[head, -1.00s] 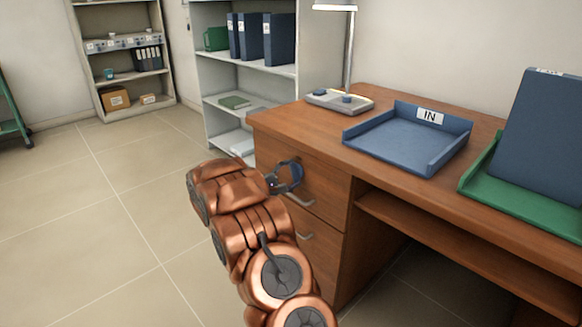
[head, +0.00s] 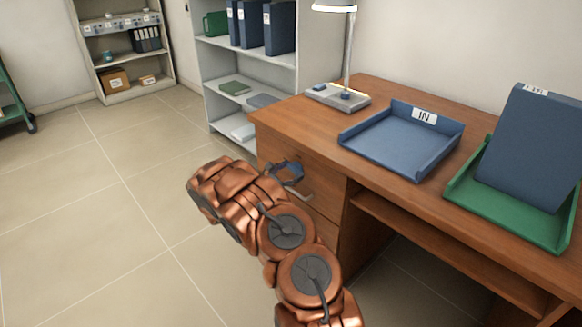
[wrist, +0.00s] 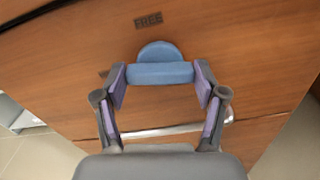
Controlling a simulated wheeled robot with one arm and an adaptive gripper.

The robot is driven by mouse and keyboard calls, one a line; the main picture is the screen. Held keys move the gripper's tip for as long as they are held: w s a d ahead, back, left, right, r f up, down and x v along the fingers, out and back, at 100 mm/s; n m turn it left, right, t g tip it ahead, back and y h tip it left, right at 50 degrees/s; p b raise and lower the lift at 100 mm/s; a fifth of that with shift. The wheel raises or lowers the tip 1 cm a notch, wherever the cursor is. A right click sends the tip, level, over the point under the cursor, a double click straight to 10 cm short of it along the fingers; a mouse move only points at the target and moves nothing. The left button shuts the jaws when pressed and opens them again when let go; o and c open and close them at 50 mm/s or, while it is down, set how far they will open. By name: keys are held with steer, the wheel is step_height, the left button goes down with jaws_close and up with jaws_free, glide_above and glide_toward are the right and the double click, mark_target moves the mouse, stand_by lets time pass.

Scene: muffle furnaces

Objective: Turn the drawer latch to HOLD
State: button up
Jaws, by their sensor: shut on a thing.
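The drawer latch (wrist: 160,73) is a blue knob with a round back and a straight bar, on the wooden drawer front. In the wrist view a FREE label (wrist: 148,21) is just above it. My gripper (wrist: 161,80) is shut on the latch bar, with one purple-padded finger at each end. The bar lies level across the wrist picture. In the head view my gripper (head: 289,174) is at the upper drawer of the desk, and the latch is hard to make out there. No HOLD label is readable.
A metal drawer handle (wrist: 170,132) lies just below the latch. On the desk (head: 386,98) are a lamp (head: 342,95), a blue IN tray (head: 448,143) and a green tray (head: 459,200) holding a blue binder (head: 534,150). Open floor lies left of the desk.

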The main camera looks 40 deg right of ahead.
steer(key=shift+n+p, duration=0.45)
steer(key=shift+n, duration=0.65)
steer(key=o, duration=1.1)
steer(key=shift+o, duration=0.2)
steer(key=shift+a, duration=0.1)
steer(key=a, duration=1.1)
steer(key=shift+a, duration=0.4)
steer(key=shift+w, duration=0.1)
